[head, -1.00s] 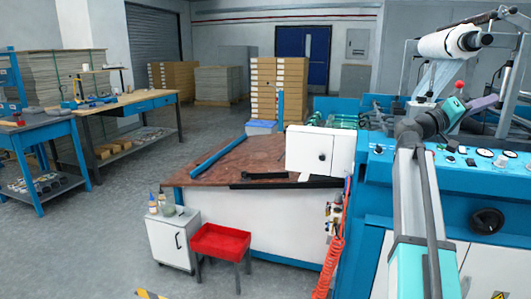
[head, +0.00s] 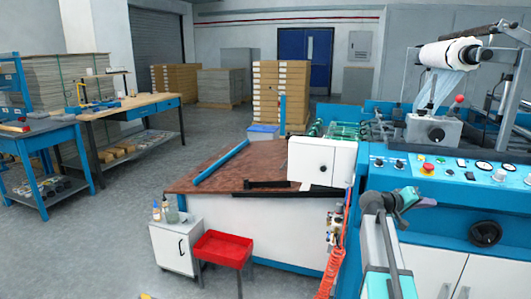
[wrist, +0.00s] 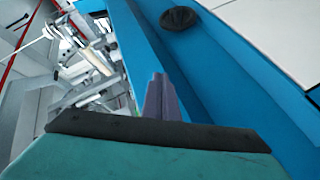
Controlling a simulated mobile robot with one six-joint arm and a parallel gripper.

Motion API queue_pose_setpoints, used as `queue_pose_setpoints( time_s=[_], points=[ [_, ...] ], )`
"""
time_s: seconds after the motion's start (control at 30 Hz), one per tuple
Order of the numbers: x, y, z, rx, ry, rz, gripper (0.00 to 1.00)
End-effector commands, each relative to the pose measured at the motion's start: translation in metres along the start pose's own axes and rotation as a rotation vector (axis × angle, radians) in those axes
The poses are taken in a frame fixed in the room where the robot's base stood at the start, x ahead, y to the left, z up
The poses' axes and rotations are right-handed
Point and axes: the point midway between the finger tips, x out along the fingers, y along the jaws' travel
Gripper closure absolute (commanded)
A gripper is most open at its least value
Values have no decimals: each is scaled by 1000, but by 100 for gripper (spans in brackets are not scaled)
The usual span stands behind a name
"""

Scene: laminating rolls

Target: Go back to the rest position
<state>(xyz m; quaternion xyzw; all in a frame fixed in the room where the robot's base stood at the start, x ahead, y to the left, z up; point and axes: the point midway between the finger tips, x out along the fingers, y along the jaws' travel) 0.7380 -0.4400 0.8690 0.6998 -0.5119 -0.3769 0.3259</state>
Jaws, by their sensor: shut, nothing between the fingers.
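My gripper (head: 422,202) is at the lower right of the head view, in front of the blue laminating machine (head: 450,208). Its grey-purple fingers are together with nothing between them. In the wrist view the closed fingers (wrist: 161,98) point toward the machine's blue front edge, and they appear apart from it. The black knob (wrist: 179,18) on the machine front shows at the top of the wrist view. The head view shows the same knob to the right of and below my gripper.
A roll of white film (head: 450,53) stands above the control panel (head: 460,172) with its red button. To the left are a brown-topped table (head: 215,175), a red tray (head: 223,248) and a small white cabinet (head: 176,246). Open grey floor (head: 90,245) lies further left.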

Motion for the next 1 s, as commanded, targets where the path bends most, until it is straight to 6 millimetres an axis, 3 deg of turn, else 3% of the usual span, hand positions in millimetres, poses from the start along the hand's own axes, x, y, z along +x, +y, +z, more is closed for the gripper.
queue_pose_setpoints(
  time_s=[0.2,0.5,0.7,1.0],
  points=[
    [-18,-79,43,-63,-61,-151,100],
    [-56,-176,114,-149,-156,-348,100],
    [-88,-230,167,-210,-225,-474,100],
    [-146,-292,253,-300,-341,-654,100]
  ],
)
